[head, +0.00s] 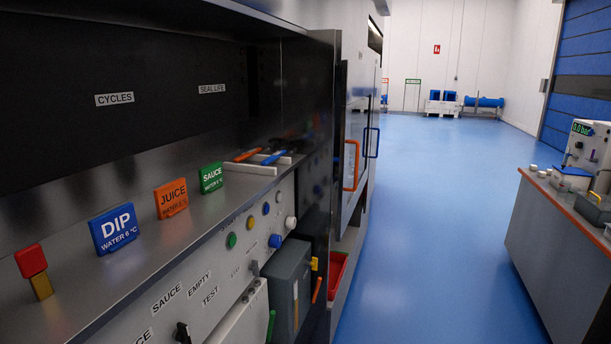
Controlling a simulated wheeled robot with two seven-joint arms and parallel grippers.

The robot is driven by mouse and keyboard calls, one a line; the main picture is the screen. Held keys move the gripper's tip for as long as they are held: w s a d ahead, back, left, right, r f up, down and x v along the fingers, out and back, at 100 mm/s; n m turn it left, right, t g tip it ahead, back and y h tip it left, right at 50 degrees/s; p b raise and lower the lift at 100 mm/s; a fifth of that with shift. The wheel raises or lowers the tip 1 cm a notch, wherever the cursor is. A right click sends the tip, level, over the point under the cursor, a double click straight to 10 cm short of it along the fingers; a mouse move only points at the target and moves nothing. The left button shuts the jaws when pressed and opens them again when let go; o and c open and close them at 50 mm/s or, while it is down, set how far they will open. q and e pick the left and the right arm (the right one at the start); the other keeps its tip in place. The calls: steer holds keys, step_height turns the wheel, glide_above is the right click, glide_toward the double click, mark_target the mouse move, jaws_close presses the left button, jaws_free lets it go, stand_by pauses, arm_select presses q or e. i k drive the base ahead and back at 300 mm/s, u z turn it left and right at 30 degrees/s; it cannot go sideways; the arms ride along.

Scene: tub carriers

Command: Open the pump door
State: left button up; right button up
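At the far end of the steel unit on the left, a tall panel or door (358,122) is seen nearly edge-on. An orange bar handle (351,165) stands out from it, and a blue bar handle (372,143) stands out just behind. I see no label that says pump, so I cannot tell which of these belongs to the pump door. No door is clearly seen standing open. Neither of my grippers is in view.
The steel shelf (150,235) holds blue DIP (114,229), orange JUICE (171,198) and green SAUCE (211,178) signs. Below are buttons, a grey box (288,280) and a red bin (337,272). A bench (545,250) stands right. The blue floor (430,220) between is clear.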

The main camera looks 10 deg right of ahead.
mark_target(358, 78)
steer(key=u, duration=0.3)
steer(key=k, duration=0.4)
steer(key=z, duration=1.2)
steer(key=i, duration=1.3)
steer(key=u, duration=0.65)
steer(key=i, duration=1)
steer(key=u, duration=1.05)
